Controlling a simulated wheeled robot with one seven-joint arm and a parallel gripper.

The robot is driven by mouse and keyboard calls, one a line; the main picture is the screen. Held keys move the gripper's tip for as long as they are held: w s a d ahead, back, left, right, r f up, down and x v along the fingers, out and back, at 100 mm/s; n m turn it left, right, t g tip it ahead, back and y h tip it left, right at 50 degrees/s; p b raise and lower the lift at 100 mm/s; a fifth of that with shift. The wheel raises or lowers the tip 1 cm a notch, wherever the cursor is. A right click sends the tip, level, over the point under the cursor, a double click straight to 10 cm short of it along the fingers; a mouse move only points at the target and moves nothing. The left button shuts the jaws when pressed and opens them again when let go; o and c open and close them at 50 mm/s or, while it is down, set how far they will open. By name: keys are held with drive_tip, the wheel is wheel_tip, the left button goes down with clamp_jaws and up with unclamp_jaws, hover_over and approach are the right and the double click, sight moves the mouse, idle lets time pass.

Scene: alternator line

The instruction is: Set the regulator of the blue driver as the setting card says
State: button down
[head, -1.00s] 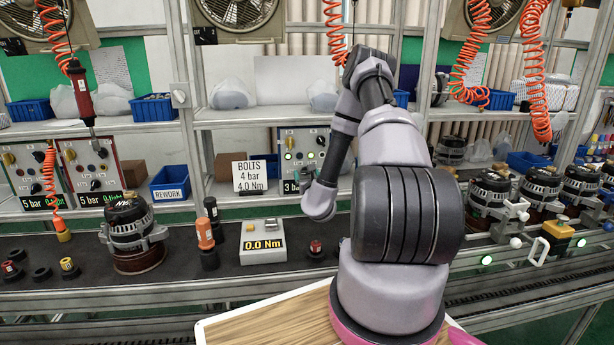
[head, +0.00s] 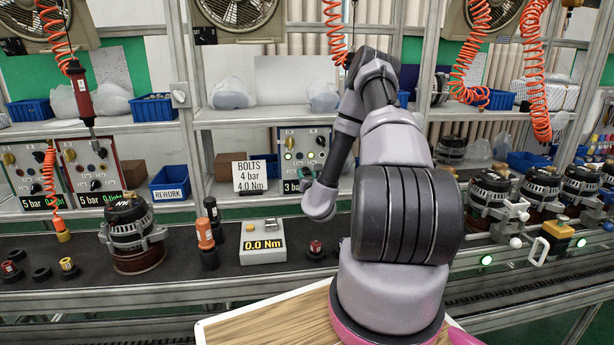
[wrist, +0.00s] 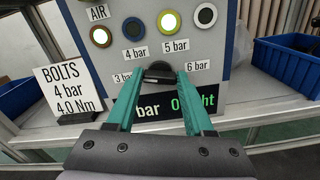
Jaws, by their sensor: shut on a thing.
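The regulator knob (wrist: 160,71) is black and sits on a grey panel (wrist: 228,78), with 3, 4, 5 and 6 bar labels around it. My gripper (wrist: 160,76) has its teal fingers on both sides of the knob and is shut on it. The pointer's direction is hard to tell. The panel's display (wrist: 178,107) shows "bar" and green text; its first digit is hidden. In the head view this display (head: 291,187) starts with 3. The setting card (head: 249,176) reads "BOLTS 4 bar 4.0 Nm"; it also shows in the wrist view (wrist: 68,88). I cannot make out a blue driver.
A blue bin (wrist: 286,66) stands right of the panel. A REWORK bin (head: 170,183) and two panels reading 5 bar are further left. An alternator (head: 132,235) and a 0.0 Nm meter (head: 263,243) stand on the bench. A red driver (head: 80,91) hangs at left.

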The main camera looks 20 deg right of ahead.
drive_tip(key=m, duration=0.4)
drive_tip(key=shift+d+m, duration=0.1)
drive_tip(key=shift+m, duration=2.2)
drive_tip(key=shift+s+f, duration=0.1)
drive_tip(key=shift+c, duration=1.4)
unclamp_jaws()
drive_tip(key=v, duration=1)
drive_tip(key=shift+s, duration=0.4)
drive_tip(key=shift+w, duration=0.1)
